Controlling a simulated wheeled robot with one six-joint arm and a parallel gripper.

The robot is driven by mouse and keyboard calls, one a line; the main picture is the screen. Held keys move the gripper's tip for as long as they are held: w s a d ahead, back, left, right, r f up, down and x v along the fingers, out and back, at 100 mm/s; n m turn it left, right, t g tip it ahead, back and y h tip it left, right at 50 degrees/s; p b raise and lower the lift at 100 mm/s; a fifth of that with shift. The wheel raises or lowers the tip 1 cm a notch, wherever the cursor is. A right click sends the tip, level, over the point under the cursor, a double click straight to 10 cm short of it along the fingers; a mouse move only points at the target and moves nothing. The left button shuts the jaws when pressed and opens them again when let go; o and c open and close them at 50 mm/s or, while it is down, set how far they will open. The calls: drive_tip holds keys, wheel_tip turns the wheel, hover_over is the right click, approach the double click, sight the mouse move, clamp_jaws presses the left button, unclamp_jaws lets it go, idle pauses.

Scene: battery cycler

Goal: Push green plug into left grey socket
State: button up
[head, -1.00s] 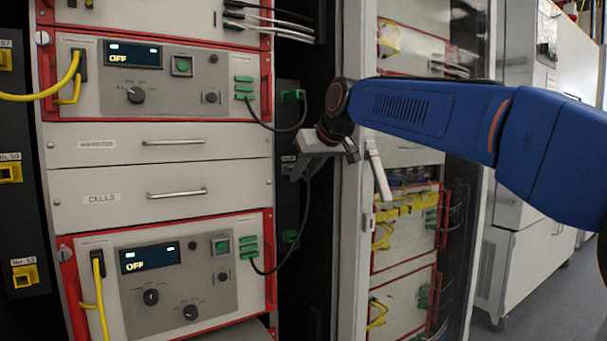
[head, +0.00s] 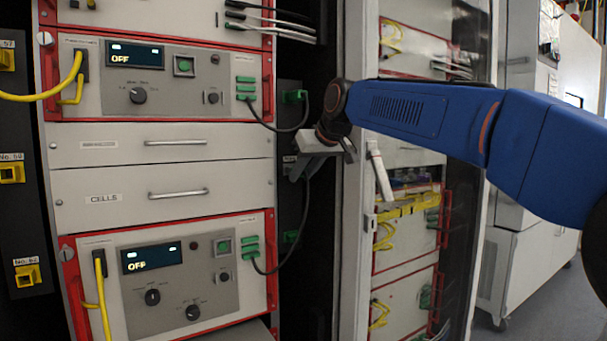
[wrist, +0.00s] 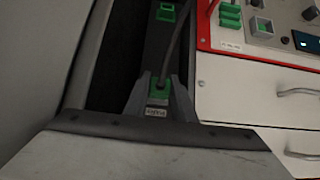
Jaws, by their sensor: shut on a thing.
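My gripper (wrist: 155,100) is shut on a green plug (wrist: 159,84); its two grey fingers lie on either side of the plug in the wrist view. A dark cable (wrist: 174,50) runs from the plug. In the head view my gripper (head: 298,174) is at the dark strip right of the cycler, and the plug is hidden there. A small pale label (wrist: 157,113) shows between the fingers. The grey socket is not clearly visible, and I cannot tell whether the plug touches or enters it.
Another green connector (head: 294,97) sits higher on the dark strip (head: 288,120); a cable hangs from it. A lower green connector (head: 291,236) also shows. The red-framed cycler (head: 152,276) and drawers (head: 160,191) stand left. A pale cabinet post (head: 352,250) is close on the right.

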drive_tip(key=shift+w+a, duration=0.1)
drive_tip(key=shift+w, duration=0.05)
drive_tip(key=o, duration=1)
drive_tip(key=v, duration=1.7)
drive_tip(key=s+d+f+m+h, duration=0.1)
drive_tip(key=s+d+f, duration=0.3)
drive_tip(key=d+f, duration=0.3)
drive_tip(key=s+d+f+m+g+h, duration=0.1)
drive_tip(key=s+d+f+m, duration=0.1)
drive_tip(key=s+d+f, duration=0.45)
drive_tip(key=s+d+f+m+h, duration=0.1)
drive_tip(key=s+d+f, duration=0.25)
drive_tip(key=f, duration=0.55)
drive_tip(key=s+d+f+m, duration=0.1)
drive_tip(key=s+d+f, duration=0.2)
drive_tip(key=f, duration=0.6)
drive_tip(key=s+d+f+m+g+h, duration=0.1)
drive_tip(key=s+d+f, duration=0.2)
drive_tip(key=s+f, duration=0.5)
drive_tip(key=s+d+f+g+h, duration=0.1)
drive_tip(key=s+d+f, duration=0.3)
drive_tip(key=f, duration=0.5)
drive_tip(key=shift+s+f+m, duration=0.35)
drive_tip(key=shift+s+m, duration=0.05)
drive_tip(key=shift+s, duration=0.85)
